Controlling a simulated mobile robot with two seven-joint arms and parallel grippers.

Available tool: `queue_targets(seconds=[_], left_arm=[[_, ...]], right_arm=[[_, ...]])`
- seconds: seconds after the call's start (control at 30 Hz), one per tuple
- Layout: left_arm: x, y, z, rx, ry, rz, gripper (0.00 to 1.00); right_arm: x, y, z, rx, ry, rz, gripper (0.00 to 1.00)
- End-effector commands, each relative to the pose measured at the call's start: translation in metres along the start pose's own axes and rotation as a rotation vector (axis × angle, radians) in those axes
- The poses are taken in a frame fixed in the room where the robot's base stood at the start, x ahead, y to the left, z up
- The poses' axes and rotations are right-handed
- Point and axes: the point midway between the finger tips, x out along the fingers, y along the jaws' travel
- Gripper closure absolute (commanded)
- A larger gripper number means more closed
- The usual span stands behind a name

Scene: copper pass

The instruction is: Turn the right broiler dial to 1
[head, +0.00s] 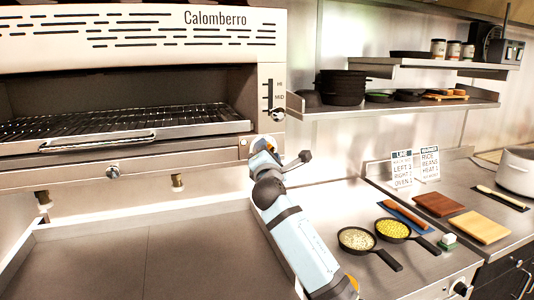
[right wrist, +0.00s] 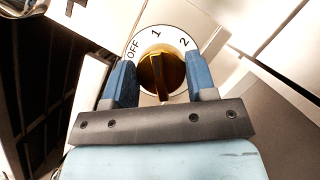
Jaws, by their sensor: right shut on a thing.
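The right broiler dial (right wrist: 161,72) shows in the right wrist view. It has a brass knob on a white disc marked OFF, 1 and 2. The knob's raised ridge points up, roughly at the 1. My right gripper (right wrist: 160,82) has its blue fingers on either side of the knob and is shut on it. In the head view my right gripper (head: 258,147) reaches the broiler's (head: 138,68) lower right front corner and hides most of the dial. My left gripper is not in view.
Another knob (head: 112,172) sits on the broiler front to the left. A slider (head: 278,113) marked HI and MID is above my gripper. Two pans (head: 357,240) (head: 393,229) of food stand on the counter to the right, beside cutting boards (head: 438,204). The flat top (head: 150,262) below is clear.

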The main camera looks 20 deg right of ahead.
Motion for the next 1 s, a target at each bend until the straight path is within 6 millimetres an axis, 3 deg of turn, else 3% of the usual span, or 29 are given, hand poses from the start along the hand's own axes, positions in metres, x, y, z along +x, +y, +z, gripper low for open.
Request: queue_targets(seconds=[0.23, 0.27, 0.37, 0.73, 0.87, 1.0], left_arm=[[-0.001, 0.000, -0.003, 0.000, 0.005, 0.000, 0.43], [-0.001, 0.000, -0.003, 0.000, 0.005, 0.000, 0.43], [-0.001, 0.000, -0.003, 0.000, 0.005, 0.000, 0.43], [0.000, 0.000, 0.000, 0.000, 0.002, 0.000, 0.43], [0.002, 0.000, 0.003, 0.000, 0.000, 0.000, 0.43], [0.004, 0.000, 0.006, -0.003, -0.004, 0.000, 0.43]], right_arm=[[0.000, 0.000, 0.000, 0.000, 0.000, 0.000, 0.72], [0.000, 0.000, 0.000, 0.000, 0.000, 0.000, 0.46], [0.000, 0.000, 0.000, -0.001, 0.000, 0.000, 0.26], [-0.007, -0.001, -0.001, -0.001, 0.000, 0.000, 0.26], [-0.027, -0.001, -0.001, 0.000, 0.001, 0.002, 0.26], [-0.059, -0.002, -0.001, 0.000, 0.001, 0.001, 0.26]])
